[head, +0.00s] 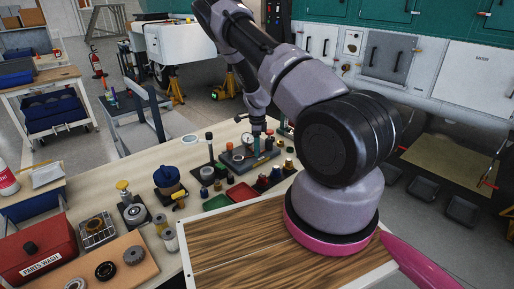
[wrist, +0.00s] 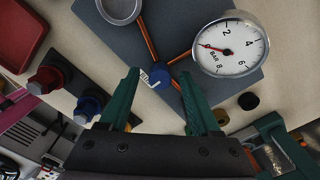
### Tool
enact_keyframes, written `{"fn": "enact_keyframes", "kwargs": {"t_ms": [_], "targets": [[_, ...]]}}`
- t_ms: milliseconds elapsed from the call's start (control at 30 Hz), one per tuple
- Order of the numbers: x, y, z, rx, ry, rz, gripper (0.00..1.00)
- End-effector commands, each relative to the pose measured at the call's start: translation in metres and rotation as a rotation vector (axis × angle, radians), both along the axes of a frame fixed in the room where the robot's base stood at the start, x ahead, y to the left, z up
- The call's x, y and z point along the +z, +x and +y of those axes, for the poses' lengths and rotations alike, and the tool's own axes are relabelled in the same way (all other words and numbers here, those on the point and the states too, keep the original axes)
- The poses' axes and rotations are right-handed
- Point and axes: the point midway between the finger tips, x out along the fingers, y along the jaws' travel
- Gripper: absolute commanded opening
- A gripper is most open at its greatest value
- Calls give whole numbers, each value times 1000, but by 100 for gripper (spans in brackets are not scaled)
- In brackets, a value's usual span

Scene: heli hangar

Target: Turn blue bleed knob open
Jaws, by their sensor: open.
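The blue bleed knob (wrist: 161,80) sits where the thin copper pipes meet on a dark grey plate (wrist: 185,20) in the wrist view. A white mark or tag lies across it. My gripper (wrist: 159,73) is open, with one green finger on each side of the knob. The fingers look apart from it; height is hard to judge. A round pressure gauge (wrist: 230,45) stands to the right, its red needle pointing left. In the head view my gripper (head: 257,132) reaches down by the gauge (head: 247,138); I cannot make out the knob there.
Red-and-blue fittings (wrist: 87,106) lie left of my gripper, a green clamp-like part (wrist: 280,145) right of it. In the head view, a green tray (head: 217,202), a blue-capped jar (head: 167,178) and a red parts-wash box (head: 37,246) crowd the bench.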

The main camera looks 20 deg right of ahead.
Motion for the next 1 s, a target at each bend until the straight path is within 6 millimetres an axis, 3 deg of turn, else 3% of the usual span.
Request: {"fn": "enact_keyframes", "kwargs": {"t_ms": [200,367,400,767,1000], "targets": [[0,0,0,0,0,0,64],[0,0,0,0,0,0,3],[0,0,0,0,0,0,0],[1,1,0,46,-1,-2,0],[0,0,0,192,0,-1,0]]}}
